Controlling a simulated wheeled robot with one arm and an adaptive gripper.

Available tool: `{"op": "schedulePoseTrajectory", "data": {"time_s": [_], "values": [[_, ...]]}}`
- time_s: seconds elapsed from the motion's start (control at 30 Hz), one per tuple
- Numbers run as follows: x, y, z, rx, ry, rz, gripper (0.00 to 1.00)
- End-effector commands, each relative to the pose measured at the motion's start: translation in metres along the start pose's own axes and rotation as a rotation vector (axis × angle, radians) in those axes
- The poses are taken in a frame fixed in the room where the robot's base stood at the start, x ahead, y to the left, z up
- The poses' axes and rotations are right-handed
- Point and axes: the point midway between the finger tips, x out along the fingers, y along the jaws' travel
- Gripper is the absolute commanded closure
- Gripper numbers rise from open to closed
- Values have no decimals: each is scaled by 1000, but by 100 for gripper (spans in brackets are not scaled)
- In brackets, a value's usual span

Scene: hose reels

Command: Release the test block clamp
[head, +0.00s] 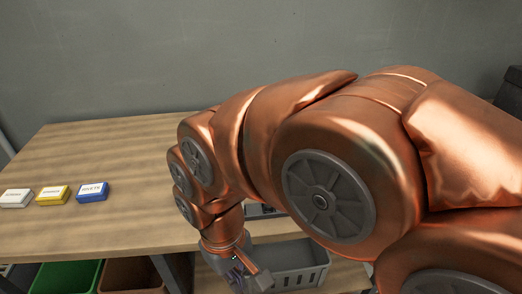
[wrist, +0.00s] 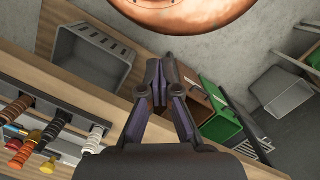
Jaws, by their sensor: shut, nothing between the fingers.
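My gripper (wrist: 166,75) is shut and empty in the wrist view, with its two dark, purple-sided fingers brought together near the tips. In the head view my gripper (head: 252,277) hangs low at the table's front edge, partly cut off by the frame. I cannot pick out the test block clamp in either view. My copper-coloured arm hides much of the table's right side in the head view.
A wooden table (head: 100,150) carries white (head: 16,198), yellow (head: 52,195) and blue (head: 92,192) labelled boxes. A grey bin (head: 300,262) stands low beside my gripper. In the wrist view, a rack (wrist: 50,105) with several coloured handles is at left; green (wrist: 222,108) and brown (wrist: 195,92) bins are right.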

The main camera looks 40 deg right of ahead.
Motion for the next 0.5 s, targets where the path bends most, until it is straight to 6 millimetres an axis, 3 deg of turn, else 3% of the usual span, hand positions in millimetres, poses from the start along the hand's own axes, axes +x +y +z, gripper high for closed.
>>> {"op": "schedulePoseTrajectory", "data": {"time_s": [0.27,0.5], "values": [[-43,22,-59,344,5,-62,100],[-80,70,-122,741,-1,-137,100]]}}
